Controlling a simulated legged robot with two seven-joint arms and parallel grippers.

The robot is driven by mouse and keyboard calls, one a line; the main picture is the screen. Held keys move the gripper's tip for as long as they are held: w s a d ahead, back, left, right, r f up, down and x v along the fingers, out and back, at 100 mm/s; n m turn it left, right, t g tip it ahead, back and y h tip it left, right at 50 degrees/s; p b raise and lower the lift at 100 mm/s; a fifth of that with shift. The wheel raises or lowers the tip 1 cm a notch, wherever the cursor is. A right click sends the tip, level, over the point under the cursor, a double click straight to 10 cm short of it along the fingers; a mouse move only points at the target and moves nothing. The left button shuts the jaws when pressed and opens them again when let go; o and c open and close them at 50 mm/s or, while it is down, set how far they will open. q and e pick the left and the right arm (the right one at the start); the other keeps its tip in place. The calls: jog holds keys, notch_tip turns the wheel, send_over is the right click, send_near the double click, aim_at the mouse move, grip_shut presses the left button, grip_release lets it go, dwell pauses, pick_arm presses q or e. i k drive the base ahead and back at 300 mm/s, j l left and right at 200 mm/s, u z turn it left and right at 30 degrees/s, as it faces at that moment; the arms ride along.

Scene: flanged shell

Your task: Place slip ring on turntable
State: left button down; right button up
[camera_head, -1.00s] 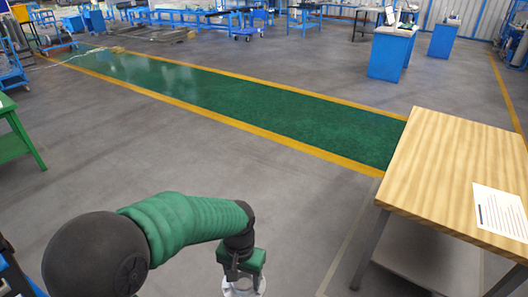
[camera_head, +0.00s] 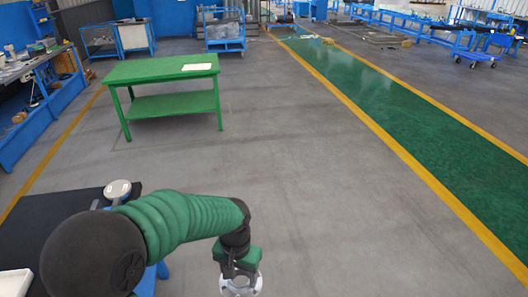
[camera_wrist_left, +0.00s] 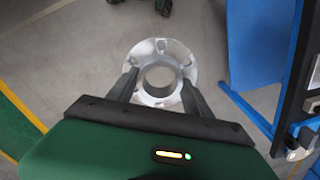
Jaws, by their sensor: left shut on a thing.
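My left gripper (camera_head: 240,272) hangs low at the bottom of the head view, shut on a silver flanged ring (camera_head: 243,287), which I take for the slip ring. In the left wrist view the ring (camera_wrist_left: 176,53) shows its round flange with holes and its open centre. The two dark fingers of the left gripper (camera_wrist_left: 158,88) press on either side of its collar. A pale round disc (camera_head: 117,189) lies on the dark table at the lower left. It may be the turntable, but I cannot tell for sure. My right gripper is out of view.
The dark-topped table (camera_head: 80,206) stands close at the left, partly behind my arm. A green table (camera_head: 160,68) with a paper stands farther ahead. A blue workbench (camera_head: 38,108) runs along the left. The grey floor (camera_head: 330,190) ahead and right is clear.

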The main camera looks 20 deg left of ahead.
aim_at(118, 188)
jog(key=i+j+u, duration=0.35)
jog(key=i, duration=0.3)
jog(key=i+u, duration=0.4)
jog(key=i, duration=0.2)
jog(key=i+l+u, duration=0.2)
jog(key=i+u, duration=0.15)
jog(key=i, duration=0.3)
jog(key=i+u, duration=0.85)
jog(key=i+l+u, duration=0.15)
jog(key=i+u, duration=0.25)
jog(key=k, duration=0.05)
